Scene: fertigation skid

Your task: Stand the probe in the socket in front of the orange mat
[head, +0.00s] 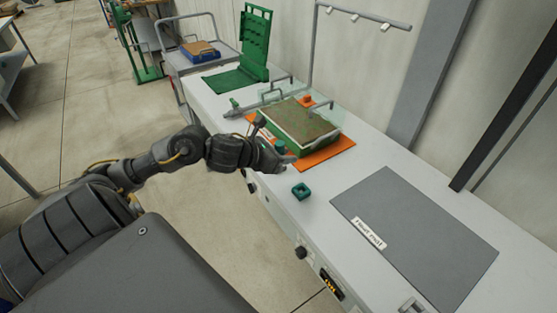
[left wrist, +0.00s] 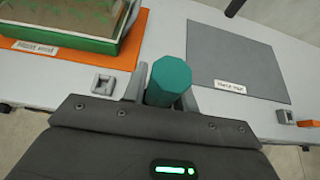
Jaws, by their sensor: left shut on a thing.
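My left gripper (head: 277,160) is shut on the teal probe (head: 281,146). In the left wrist view the probe (left wrist: 170,78) shows a many-sided top between the two fingers (left wrist: 162,92); its lower end is hidden. The orange mat (head: 330,157) lies just behind the gripper, and also shows at left in the left wrist view (left wrist: 120,52). A small grey socket (left wrist: 103,84) sits in front of the mat, left of the probe in the left wrist view. In the head view my arm and gripper seem to hide this socket. My right gripper is not in view.
A green tray of brown soil (head: 300,122) stands on the orange mat. A green stand (head: 255,45) is behind.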

